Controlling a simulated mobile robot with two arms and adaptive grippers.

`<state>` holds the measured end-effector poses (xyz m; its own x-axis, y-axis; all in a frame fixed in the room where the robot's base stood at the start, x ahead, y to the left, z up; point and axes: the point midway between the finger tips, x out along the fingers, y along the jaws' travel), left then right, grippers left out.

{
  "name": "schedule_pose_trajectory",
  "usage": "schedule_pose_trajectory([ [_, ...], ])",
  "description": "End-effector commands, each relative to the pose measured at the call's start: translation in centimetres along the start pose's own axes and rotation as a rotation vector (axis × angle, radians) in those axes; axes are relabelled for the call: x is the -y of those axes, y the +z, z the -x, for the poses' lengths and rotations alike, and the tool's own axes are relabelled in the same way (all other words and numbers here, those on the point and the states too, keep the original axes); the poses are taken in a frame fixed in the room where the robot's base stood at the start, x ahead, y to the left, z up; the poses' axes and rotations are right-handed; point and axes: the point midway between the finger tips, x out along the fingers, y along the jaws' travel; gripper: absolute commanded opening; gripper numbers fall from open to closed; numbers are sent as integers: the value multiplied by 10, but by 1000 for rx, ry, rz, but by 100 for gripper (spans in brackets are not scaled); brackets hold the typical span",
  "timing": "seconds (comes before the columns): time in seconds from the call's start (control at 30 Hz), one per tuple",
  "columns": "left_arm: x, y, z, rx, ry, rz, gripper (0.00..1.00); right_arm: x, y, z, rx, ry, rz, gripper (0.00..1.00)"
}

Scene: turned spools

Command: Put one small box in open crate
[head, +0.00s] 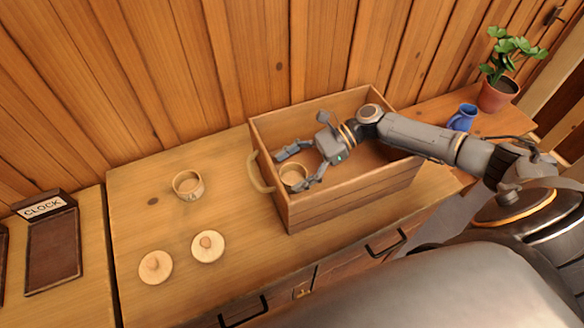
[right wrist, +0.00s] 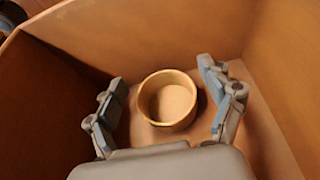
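The open crate (head: 345,205) is a wooden box with a rope handle, standing on the wooden counter. A small round wooden box (head: 293,175) without a lid is inside the crate, near its left end; it also shows in the right wrist view (right wrist: 168,98), upright on the crate floor. My right gripper (head: 297,170) is inside the crate with its fingers spread wide on either side of this box, apart from it. In the right wrist view the open fingers (right wrist: 165,95) flank it. Another small round box (head: 188,185) stands open on the counter left of the crate. My left gripper is out of view.
Two round lids with knobs, one (head: 208,246) nearer the crate and one (head: 156,267) further left, lie on the counter. A blue jug (head: 462,118) and a potted plant (head: 498,92) stand right of the crate.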

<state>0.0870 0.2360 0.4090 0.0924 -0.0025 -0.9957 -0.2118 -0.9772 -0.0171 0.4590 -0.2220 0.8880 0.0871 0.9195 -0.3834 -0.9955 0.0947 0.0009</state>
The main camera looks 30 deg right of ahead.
Motion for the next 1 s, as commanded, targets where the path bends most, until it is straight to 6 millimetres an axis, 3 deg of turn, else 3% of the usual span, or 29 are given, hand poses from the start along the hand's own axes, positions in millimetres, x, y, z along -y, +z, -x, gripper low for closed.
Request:
schedule_pose_trajectory([
  [0.23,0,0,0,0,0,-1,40,0,1,1,0,0,0,82],
  [0.4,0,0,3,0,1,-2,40,0,13,8,-2,0,2,82],
  [0.8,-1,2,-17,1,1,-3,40,0,9,94,-3,-2,-1,82],
  [1.0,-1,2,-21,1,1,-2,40,0,10,119,-1,0,0,82],
])
